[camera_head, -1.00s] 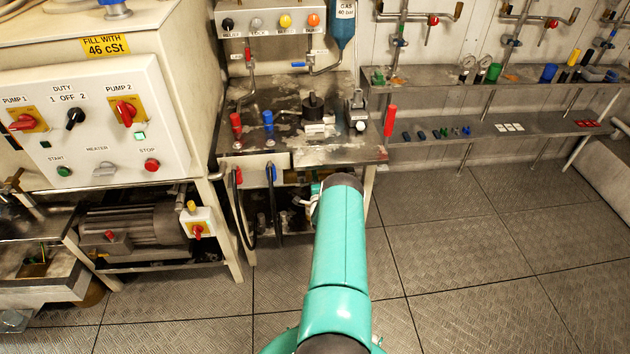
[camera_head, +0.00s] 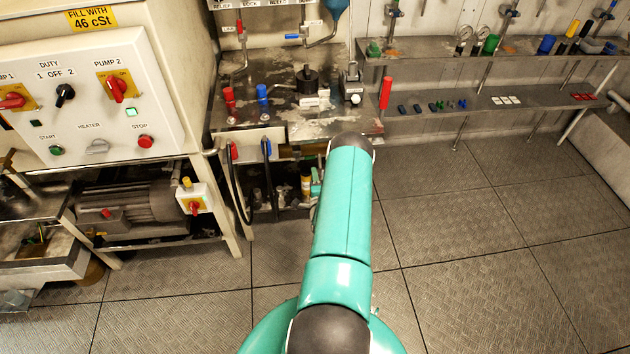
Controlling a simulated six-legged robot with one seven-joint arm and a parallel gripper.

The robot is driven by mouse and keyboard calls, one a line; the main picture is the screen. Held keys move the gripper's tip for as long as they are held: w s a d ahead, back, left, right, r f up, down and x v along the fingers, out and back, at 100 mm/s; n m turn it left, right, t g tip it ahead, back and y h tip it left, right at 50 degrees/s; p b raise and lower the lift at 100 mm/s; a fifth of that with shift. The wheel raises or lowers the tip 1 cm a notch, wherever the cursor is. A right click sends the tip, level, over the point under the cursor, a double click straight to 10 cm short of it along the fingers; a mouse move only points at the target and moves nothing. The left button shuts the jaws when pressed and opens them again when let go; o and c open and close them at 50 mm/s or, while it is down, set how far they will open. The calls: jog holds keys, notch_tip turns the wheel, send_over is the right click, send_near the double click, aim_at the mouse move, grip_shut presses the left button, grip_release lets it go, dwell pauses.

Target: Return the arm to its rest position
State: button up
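My arm shows as a thick teal link with dark joint caps, rising from the bottom centre and leaning slightly away from me. Its far joint stands in front of the right front corner of the steel workbench (camera_head: 345,127) in the picture. Only a small teal and grey piece of the arm beyond that joint shows at its left side. The rest of the forearm and my gripper are hidden behind the link, so I cannot see the fingers or anything between them.
The pump control panel (camera_head: 90,95) stands at the left, above a motor (camera_head: 125,205). A shelf (camera_head: 430,122) with small parts runs along the back wall at the right. A red-handled tool (camera_head: 385,92) stands near the bench. The plate floor (camera_head: 480,260) at the right is clear.

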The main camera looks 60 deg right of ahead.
jog(key=shift+s+a, duration=0.3)
jog(key=shift+a, duration=0.05)
dwell(0.5)
